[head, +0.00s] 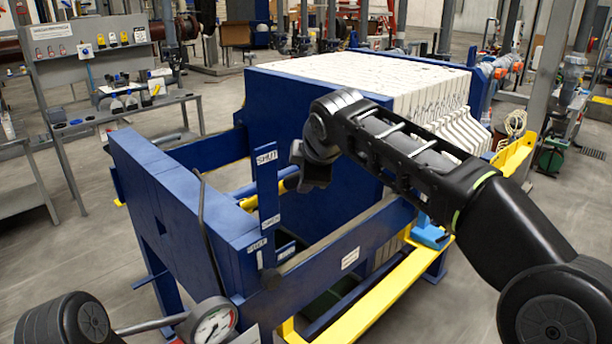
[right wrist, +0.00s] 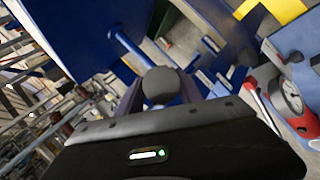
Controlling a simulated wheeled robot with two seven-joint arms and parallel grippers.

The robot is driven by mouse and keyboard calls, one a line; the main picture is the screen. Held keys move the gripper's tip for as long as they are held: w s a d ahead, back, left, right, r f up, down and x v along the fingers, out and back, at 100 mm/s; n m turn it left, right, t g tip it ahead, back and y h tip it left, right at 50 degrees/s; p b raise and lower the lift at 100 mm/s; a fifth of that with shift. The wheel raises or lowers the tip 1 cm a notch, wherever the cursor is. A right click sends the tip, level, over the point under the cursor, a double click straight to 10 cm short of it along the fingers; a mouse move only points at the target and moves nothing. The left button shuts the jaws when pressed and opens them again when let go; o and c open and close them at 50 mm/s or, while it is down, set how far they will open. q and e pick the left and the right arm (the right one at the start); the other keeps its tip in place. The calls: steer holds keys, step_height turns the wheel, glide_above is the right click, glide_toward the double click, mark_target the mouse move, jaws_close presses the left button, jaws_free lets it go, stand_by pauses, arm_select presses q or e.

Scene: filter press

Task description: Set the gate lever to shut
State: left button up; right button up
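A blue upright plate (head: 267,190) on the press frame has a SHUT label (head: 265,158) at its top. Two smaller labels sit lower on and beside it, too small to read surely. I cannot single out the gate lever with certainty. A thin dark bent rod (head: 206,225) stands to the left of the plate. My right gripper (head: 314,172) hangs to the right of the SHUT label, seemingly apart from the plate. In the right wrist view a dark rounded shape (right wrist: 160,86) fills the space at its fingers, so its opening is unclear. My left gripper is not visible.
A pressure gauge (head: 213,322) is at the front; it also shows in the right wrist view (right wrist: 292,96) beside a red-handled rod (right wrist: 249,87). White filter plates (head: 390,82) fill the press behind. A yellow rail (head: 375,302) runs along the right side. Open floor lies left.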

steer(key=shift+o, duration=1.3)
steer(key=shift+a, duration=0.1)
steer(key=shift+s+r, duration=0.3)
steer(key=shift+s, duration=0.1)
steer(key=b+v, duration=0.1)
steer(key=v, duration=0.6)
steer(key=shift+b, duration=0.3)
steer(key=shift+w, duration=0.1)
